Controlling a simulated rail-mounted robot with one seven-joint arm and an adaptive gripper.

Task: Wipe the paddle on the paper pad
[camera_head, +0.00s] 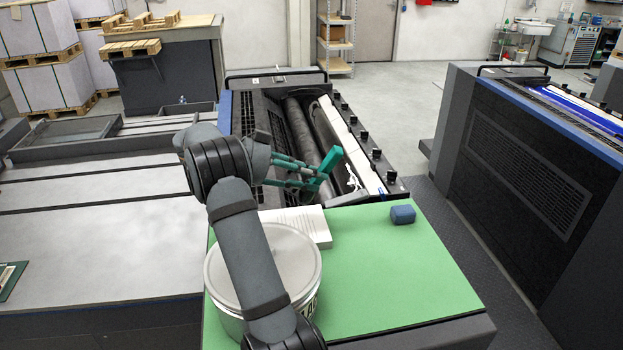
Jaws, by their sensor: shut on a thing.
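The white paper pad (318,229) lies on the green mat, partly hidden behind the tub and my arm. My gripper (309,178) is above and beyond the pad, near the open ink unit. It is shut on a teal piece (331,160), which I take to be the paddle. This piece stands up at a tilt past the fingertips, against the dark rollers behind it. Its lower end is hard to tell apart from the teal fingers. I cannot tell whether ink is on it.
A white tub (223,284) stands on the green mat (375,280), partly behind my arm. A blue block (402,214) sits at the mat's far right. Dark rollers (299,132) and white smears (353,182) show in the ink unit.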

